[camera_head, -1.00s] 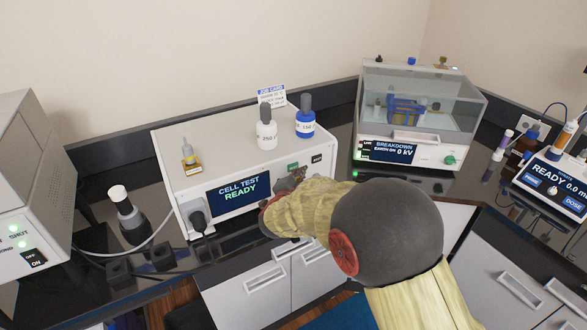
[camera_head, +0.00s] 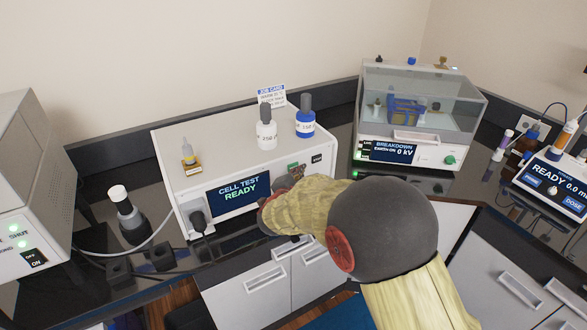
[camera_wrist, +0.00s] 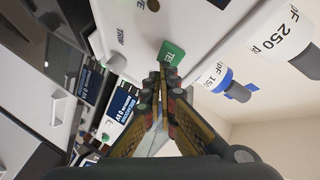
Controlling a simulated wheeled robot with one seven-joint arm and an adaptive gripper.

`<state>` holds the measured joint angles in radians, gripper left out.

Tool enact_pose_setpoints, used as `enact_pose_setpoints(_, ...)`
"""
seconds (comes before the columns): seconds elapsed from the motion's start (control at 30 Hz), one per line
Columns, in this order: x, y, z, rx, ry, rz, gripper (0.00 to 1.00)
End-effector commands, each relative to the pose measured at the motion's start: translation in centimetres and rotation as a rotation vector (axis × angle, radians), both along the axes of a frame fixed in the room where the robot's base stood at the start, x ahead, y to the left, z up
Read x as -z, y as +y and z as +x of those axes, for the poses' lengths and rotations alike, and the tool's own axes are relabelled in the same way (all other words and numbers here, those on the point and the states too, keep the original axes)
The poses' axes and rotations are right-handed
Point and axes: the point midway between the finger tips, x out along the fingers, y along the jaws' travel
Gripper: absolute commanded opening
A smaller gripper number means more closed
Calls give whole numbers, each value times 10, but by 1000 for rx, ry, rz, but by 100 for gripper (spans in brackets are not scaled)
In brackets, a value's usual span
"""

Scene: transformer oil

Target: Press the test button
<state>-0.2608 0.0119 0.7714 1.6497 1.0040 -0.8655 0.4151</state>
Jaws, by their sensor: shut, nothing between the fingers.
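The white cell test unit (camera_head: 175,150) stands on the dark bench, with a screen (camera_head: 240,189) reading CELL TEST READY. The green test button (camera_head: 294,166) is on its front face, right of the screen. It also shows in the wrist view (camera_wrist: 172,50), with part of its lettering visible. My gripper (camera_head: 296,175) is at the front of the unit, just below the button in the head view. In the wrist view my gripper (camera_wrist: 164,78) is shut and empty, its fingertips at the button's lower edge. I cannot tell whether they touch it. My arm hides part of the unit's right front.
A breakdown tester (camera_head: 440,150) stands to the right. A dark bottle (camera_head: 130,220) stands to the left.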

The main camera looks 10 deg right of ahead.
Motion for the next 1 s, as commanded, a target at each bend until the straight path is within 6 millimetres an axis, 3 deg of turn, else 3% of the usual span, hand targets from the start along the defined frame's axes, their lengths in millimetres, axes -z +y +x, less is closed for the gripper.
enact_pose_setpoints(1.0,0,2,7,0,1,-1,0)
